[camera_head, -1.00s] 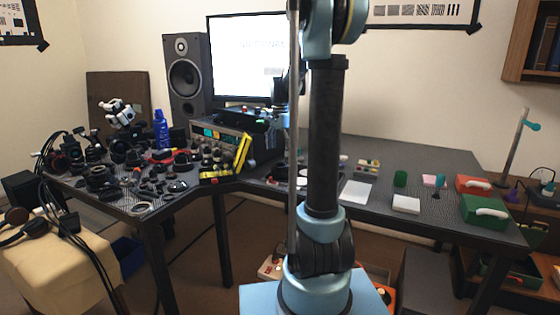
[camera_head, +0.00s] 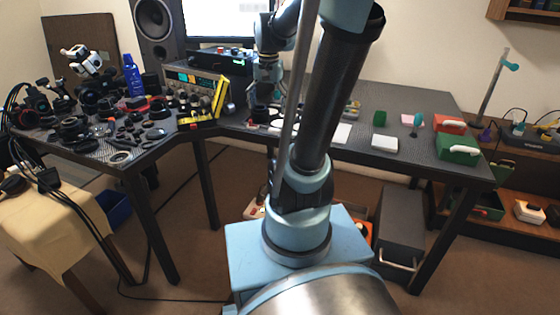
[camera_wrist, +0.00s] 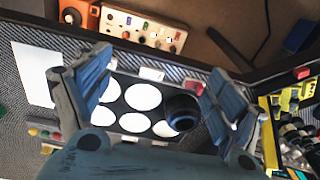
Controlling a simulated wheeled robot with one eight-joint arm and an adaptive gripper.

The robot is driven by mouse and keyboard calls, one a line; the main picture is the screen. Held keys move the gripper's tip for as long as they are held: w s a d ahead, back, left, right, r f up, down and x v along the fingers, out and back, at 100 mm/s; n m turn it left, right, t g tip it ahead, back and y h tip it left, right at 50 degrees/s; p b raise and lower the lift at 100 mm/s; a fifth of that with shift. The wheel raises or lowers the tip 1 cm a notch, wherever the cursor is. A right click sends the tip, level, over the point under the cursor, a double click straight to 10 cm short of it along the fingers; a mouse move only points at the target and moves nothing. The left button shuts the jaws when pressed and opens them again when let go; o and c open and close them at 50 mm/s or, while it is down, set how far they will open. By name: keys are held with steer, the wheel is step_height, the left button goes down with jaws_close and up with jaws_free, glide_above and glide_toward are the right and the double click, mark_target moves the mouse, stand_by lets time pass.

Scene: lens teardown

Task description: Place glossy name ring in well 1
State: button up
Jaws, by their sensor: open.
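My gripper (camera_wrist: 160,64) is open, its two blue-grey fingers spread above a dark tray (camera_wrist: 123,106) with several round white wells. A black ring-shaped part (camera_wrist: 182,112) stands at the tray's right side, between the fingers in the picture and nearer the right one. It is apart from the fingers as far as I can see. I cannot tell whether it is the glossy name ring, and no well number is readable. In the head view my gripper (camera_head: 264,98) hangs over the middle of the desk, small and partly hard to make out.
A white sheet (camera_wrist: 36,74) lies left of the tray. A yellow-framed object (camera_wrist: 268,130) and several dark parts stand to the right. A power strip (camera_wrist: 143,28) lies beyond the desk edge. In the head view, a green box (camera_head: 458,150) and white block (camera_head: 384,144) are at right.

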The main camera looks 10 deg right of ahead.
steer(key=s+f+n, duration=0.3)
steer(key=s+f, duration=0.3)
steer(key=s, duration=0.2)
steer(key=s+f+n+t, duration=0.1)
steer(key=s+f+n, duration=0.2)
steer(key=s+f, duration=0.3)
steer(key=shift+s+f, duration=0.15)
steer(key=shift+s, duration=1.3)
